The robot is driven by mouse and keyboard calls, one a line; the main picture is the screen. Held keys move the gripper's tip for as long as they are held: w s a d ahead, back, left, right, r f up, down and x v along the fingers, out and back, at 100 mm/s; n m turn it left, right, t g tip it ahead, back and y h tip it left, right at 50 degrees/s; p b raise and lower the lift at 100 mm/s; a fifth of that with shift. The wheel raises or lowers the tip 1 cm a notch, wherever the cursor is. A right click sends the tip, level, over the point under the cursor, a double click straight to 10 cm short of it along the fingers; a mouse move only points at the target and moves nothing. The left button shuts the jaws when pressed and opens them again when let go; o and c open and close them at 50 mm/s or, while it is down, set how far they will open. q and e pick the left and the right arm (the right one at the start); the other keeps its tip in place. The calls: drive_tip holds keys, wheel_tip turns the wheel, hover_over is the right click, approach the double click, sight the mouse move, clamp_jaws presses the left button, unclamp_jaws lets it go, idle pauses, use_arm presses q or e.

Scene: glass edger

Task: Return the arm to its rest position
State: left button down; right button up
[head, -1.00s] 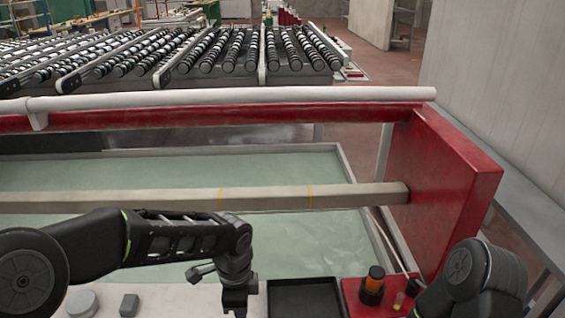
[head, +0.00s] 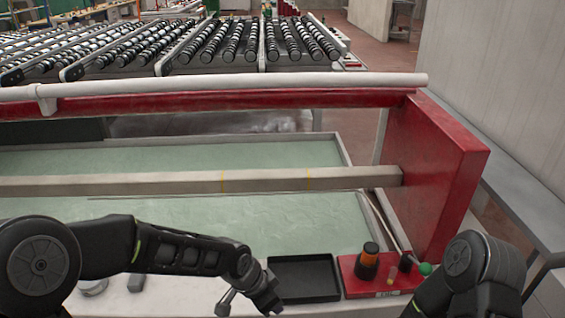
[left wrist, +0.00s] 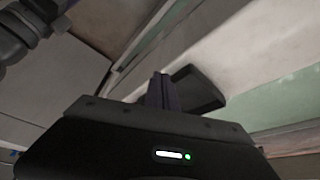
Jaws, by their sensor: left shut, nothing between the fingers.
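My left arm comes in from the left in the head view. Its gripper (head: 271,303) is shut and empty, low in the picture just left of the black tray (head: 306,297). In the left wrist view the closed fingers (left wrist: 161,92) show with nothing between them, and the dark tray (left wrist: 205,90) lies beyond them. Part of my right arm shows at the bottom right of the head view; its gripper is outside the picture.
A grey beam (head: 270,180) with yellow marks crosses the green water basin (head: 230,155). A red end plate (head: 430,170) stands at right.

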use_arm(q)
drive_tip(key=s+a+f+n+p, duration=0.1)
drive_tip(key=s+a+f+n, duration=0.1)
drive_tip(key=s+f+n, duration=0.4)
drive_tip(key=s+a+f+n+g+p, duration=0.1)
drive_tip(key=s+a+f+n, duration=0.2)
drive_tip(key=s+f+n, duration=0.4)
drive_tip(key=s+f, duration=0.6)
drive_tip(key=s, duration=0.1)
drive_tip(key=shift+a+g, duration=0.25)
drive_tip(key=shift+g, duration=0.05)
